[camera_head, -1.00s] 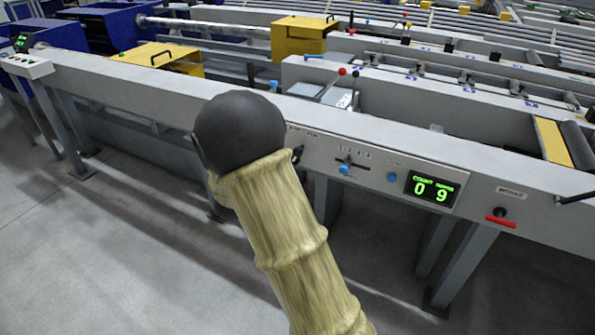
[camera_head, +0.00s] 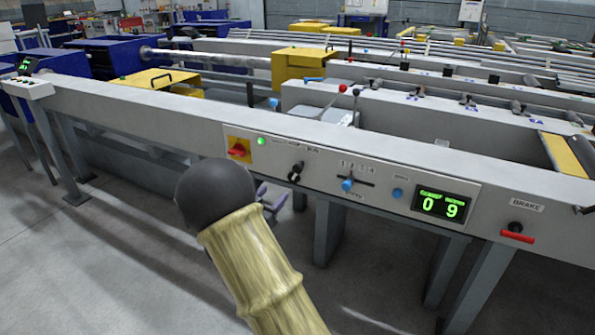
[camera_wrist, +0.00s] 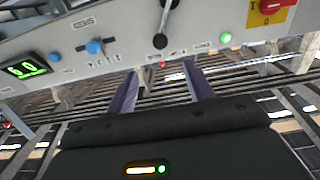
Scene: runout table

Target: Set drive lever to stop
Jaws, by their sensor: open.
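A small black-knobbed lever (camera_head: 296,172) is on the front of the grey panel, between the green lamp and the blue knob. It also shows in the wrist view as a metal arm with a black knob (camera_wrist: 160,41), at the top middle. Its label is too small to read, so I cannot confirm that it is the drive lever. My gripper (camera_wrist: 160,70) is open and empty, its two purple fingers apart and pointing at the panel just short of the knob. In the head view my gripper (camera_head: 274,200) is partly hidden behind my arm.
A red rotary switch (camera_head: 238,150) and a lit green lamp (camera_head: 262,141) sit left of the lever.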

